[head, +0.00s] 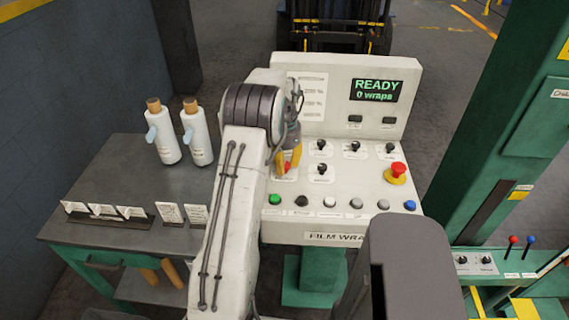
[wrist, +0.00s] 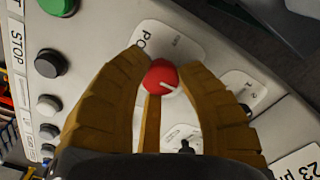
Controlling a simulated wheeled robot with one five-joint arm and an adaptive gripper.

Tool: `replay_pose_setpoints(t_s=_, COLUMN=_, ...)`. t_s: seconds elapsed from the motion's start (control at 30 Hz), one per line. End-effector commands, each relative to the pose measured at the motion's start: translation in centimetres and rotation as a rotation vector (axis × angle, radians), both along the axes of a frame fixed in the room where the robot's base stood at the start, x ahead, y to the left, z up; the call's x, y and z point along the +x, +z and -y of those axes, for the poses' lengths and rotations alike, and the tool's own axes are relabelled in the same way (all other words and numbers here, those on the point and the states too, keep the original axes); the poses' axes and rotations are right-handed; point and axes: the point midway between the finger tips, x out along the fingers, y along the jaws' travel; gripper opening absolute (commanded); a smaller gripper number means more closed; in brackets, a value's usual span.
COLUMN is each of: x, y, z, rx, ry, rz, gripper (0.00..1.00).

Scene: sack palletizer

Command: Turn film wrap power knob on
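The film wrap power knob (wrist: 160,77) is red with a white pointer line. It sits on a white label plate, partly readable as "PO", in the wrist view. In the head view only a bit of its red (head: 287,167) shows between the fingers, at the left of the control panel (head: 336,221). My gripper (wrist: 160,72) has its tan fingers on both sides of the knob, tips drawn in against it, with a third finger below it in the picture. In the head view my gripper (head: 288,160) points down onto the panel. The display (head: 377,90) reads "READY 0 wraps".
Black selector knobs (head: 321,147) stand just right of my gripper. A red emergency stop (head: 397,172) is further right. A row of push buttons, with a green one (head: 275,199), lines the front edge. Two bottles (head: 163,132) stand on the left table.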

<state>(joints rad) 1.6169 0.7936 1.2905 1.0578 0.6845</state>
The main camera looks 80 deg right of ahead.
Motion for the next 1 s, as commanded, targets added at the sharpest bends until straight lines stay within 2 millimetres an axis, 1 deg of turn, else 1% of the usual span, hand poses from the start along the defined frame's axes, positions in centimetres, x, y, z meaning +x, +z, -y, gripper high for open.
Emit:
replay_pose_setpoints(t_s=0.03, x=0.0, y=-0.3, z=-0.2, rx=0.009, ry=-0.001, rz=0.0, gripper=0.36)
replay_pose_setpoints(t_s=0.2, x=0.0, y=-0.2, z=-0.1, rx=0.005, ry=0.0, rz=0.0, gripper=0.52)
replay_pose_setpoints(t_s=0.3, x=0.0, y=-0.1, z=-0.1, rx=0.003, ry=0.0, rz=0.0, gripper=0.59)
replay_pose_setpoints(t_s=0.53, x=0.0, y=0.0, z=0.0, rx=0.0, ry=0.001, rz=0.0, gripper=0.59)
replay_pose_setpoints(t_s=0.63, x=0.0, y=0.4, z=0.0, rx=-0.001, ry=0.001, rz=0.0, gripper=0.59)
replay_pose_setpoints(t_s=0.77, x=0.0, y=1.8, z=0.1, rx=-0.004, ry=0.001, rz=-0.001, gripper=0.59)
replay_pose_setpoints(t_s=1.0, x=0.0, y=5.9, z=0.1, rx=-0.004, ry=0.001, rz=0.0, gripper=0.59)
